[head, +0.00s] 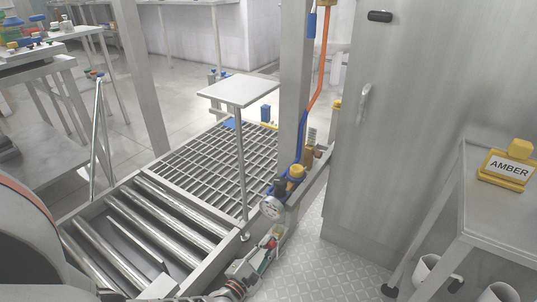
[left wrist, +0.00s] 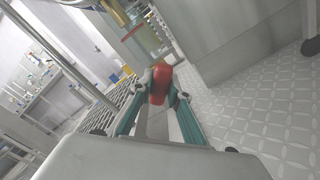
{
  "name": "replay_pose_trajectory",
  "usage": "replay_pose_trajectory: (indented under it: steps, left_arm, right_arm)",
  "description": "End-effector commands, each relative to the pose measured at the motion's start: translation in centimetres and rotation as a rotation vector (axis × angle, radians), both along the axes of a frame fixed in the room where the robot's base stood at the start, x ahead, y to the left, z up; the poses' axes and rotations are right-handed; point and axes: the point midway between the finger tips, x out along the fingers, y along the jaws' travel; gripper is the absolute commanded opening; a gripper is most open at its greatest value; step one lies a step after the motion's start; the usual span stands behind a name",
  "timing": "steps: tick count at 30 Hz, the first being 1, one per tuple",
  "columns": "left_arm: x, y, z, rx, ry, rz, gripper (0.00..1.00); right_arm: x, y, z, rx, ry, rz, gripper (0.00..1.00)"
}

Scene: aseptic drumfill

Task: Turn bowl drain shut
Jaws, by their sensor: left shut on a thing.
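A red handle (left wrist: 160,82) sits between the fingertips of my left gripper (left wrist: 159,97) in the left wrist view. The gripper is shut on it. I take it for the bowl drain handle; its exact turn angle is hard to read. In the head view my left gripper (head: 268,246) reaches up from the bottom middle, just below a round gauge (head: 272,207), and a small bit of red shows at its fingers. The drain's body is mostly hidden by the gripper. My right gripper is in neither view.
A steel post (head: 293,90) carries an orange and blue hose (head: 320,75) and a yellow-topped fitting (head: 296,171). A roller conveyor (head: 150,225) lies left, a grey cabinet (head: 400,120) right. A table (head: 495,215) holds an AMBER sign (head: 508,168). Tread-plate floor (head: 315,255) is clear.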

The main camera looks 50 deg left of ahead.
Motion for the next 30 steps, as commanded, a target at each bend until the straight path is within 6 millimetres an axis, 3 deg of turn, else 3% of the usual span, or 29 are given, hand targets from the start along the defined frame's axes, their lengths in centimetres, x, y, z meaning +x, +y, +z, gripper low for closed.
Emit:
replay_pose_trajectory:
  steps: [18,30]
  left_arm:
    - [-0.05,0.05,0.0,0.533,0.129,0.002,0.0]
    - [-0.05,-0.03,0.0,0.712,0.171,0.0,0.0]
  right_arm:
    - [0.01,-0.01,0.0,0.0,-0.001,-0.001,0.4]
    - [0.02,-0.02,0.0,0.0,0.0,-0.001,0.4]
